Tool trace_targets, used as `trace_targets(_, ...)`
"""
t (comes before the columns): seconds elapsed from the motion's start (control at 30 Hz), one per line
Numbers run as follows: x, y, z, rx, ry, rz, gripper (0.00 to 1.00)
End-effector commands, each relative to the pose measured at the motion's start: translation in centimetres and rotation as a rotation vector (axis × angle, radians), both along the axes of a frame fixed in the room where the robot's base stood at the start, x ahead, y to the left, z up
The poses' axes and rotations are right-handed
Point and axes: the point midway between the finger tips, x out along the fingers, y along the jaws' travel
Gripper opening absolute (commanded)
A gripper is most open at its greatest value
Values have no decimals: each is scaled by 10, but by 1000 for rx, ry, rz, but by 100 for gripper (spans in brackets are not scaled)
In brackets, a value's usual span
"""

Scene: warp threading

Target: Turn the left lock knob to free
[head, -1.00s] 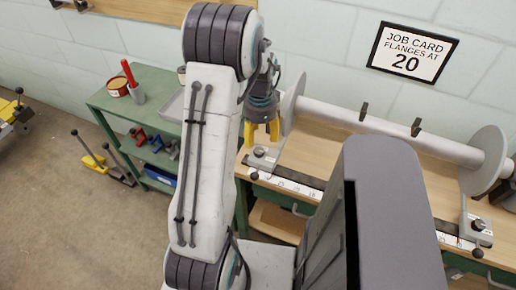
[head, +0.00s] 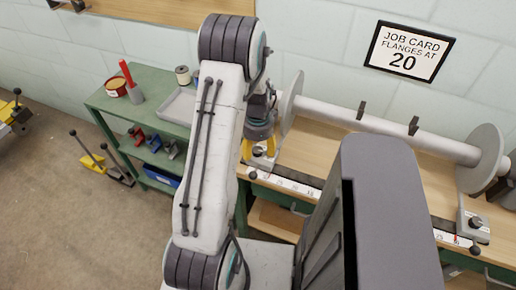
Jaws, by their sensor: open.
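The left lock knob (head: 258,152) sits on the base of the left flange (head: 292,102), at the front left of the bench in the head view. It shows as a small dark and pale shape, and its exact turn cannot be read. My gripper (head: 259,147) has yellow fingers, points down and is open. One finger is left of the knob and one right of it; contact cannot be told. My arm hides some of the space to the left. The right lock knob (head: 476,223) is on the right flange's base.
A numbered scale (head: 290,184) lies along the bench's front edge. A green shelf unit (head: 118,110) stands at left. A job card (head: 407,51) on the wall reads "FLANGES AT 20".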

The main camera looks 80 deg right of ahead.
Motion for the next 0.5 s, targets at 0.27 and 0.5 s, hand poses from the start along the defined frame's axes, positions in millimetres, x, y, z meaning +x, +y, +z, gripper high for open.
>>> trace_targets(0.27,0,0,-2,1,0,0,58)
trace_targets(0.5,0,0,-2,0,0,0,43)
